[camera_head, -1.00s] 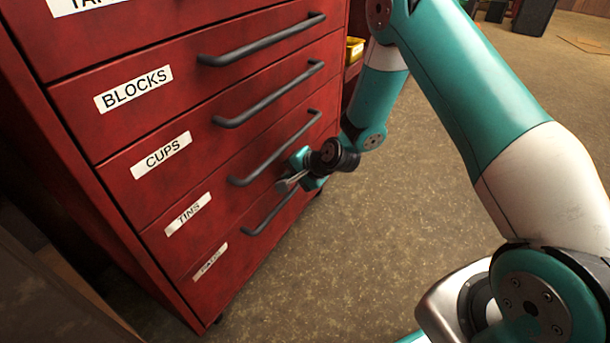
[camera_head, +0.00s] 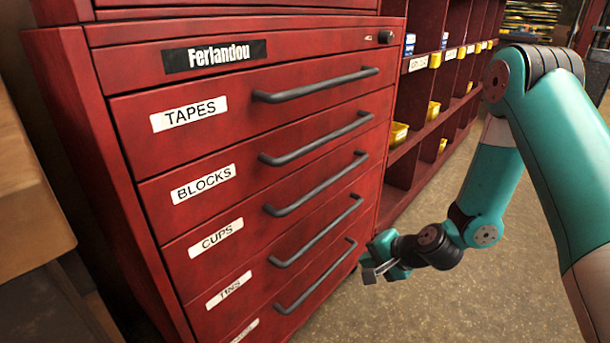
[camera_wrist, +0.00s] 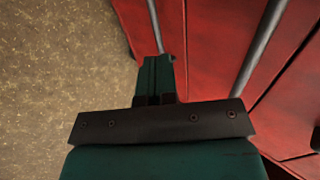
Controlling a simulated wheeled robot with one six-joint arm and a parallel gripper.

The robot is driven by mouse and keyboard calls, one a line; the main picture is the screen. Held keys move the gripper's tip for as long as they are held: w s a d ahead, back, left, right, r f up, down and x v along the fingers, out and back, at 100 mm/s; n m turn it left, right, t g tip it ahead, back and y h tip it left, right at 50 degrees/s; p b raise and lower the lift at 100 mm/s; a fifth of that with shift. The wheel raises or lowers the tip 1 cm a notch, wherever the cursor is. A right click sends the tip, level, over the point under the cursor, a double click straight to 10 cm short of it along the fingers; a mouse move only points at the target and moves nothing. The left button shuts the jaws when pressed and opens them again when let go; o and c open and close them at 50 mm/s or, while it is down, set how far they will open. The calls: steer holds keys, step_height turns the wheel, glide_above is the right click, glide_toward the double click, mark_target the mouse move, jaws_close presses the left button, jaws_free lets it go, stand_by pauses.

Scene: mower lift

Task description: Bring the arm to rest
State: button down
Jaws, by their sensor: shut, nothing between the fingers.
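My gripper (camera_head: 376,271) is at the end of my teal and white arm, low in front of the red drawer cabinet's (camera_head: 120,215) right edge. Its fingers are shut and hold nothing. In the wrist view my gripper (camera_wrist: 158,55) points past the cabinet front (camera_wrist: 205,60), with floor to the left. The gripper looks apart from the bottom drawer handle (camera_head: 316,277), though the exact gap is hard to tell. All the drawers that show look closed.
Red shelving (camera_head: 425,110) with yellow bins (camera_head: 398,133) stands right of the cabinet. A wooden piece of furniture (camera_head: 30,200) is at the left. The speckled floor (camera_head: 440,305) is clear below and right of my gripper.

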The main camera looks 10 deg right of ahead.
steer(key=s+a+r+n+g+y+p, duration=0.1)
steer(key=s+a+r+n+g, duration=0.15)
steer(key=a+r+n, duration=0.4)
steer(key=s+a+r+n+g+y, duration=0.1)
steer(key=s+a+r+n+g, duration=0.2)
steer(key=r, duration=0.6)
steer(key=s+r+n+g+h+p, duration=0.15)
steer(key=s+r+n, duration=0.35)
steer(key=s, duration=0.5)
steer(key=s+r+n+g+h, duration=0.1)
steer(key=s+r+n+h, duration=0.15)
steer(key=s+r, duration=0.6)
step_height(320, 180, up, 37)
steer(key=p, duration=3.8)
steer(key=shift+s+a+y, duration=0.2)
steer(key=shift+a+y, duration=0.05)
steer(key=shift+y, duration=0.05)
